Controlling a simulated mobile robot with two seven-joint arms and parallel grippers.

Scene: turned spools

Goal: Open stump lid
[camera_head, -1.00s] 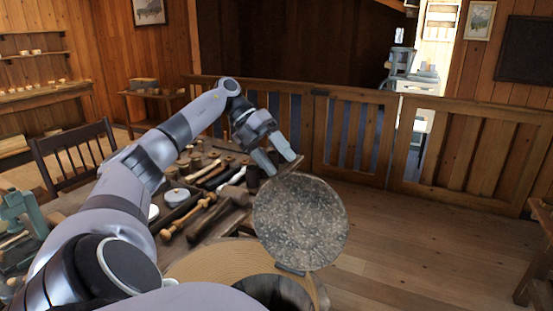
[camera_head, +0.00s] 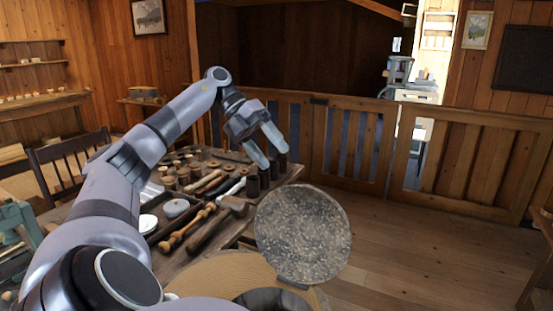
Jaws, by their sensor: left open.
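The stump lid is a round speckled grey disc (camera_head: 303,235), raised and standing steeply at the far side of the stump. The stump (camera_head: 225,275) is at the bottom of the view, with a pale ringed top and a dark opening partly cut off by the lower edge and my arm. My left gripper (camera_head: 267,157) is open and empty, above and left of the lid's upper edge, apart from it. My right gripper is not in the view.
A table (camera_head: 238,228) left of the lid carries mallets, tools, dark cylinders and a round white-grey pot (camera_head: 176,208). A wooden chair (camera_head: 70,160) stands behind it. A wooden railing (camera_head: 455,155) runs across the back. The floor (camera_head: 420,240) on the right is clear.

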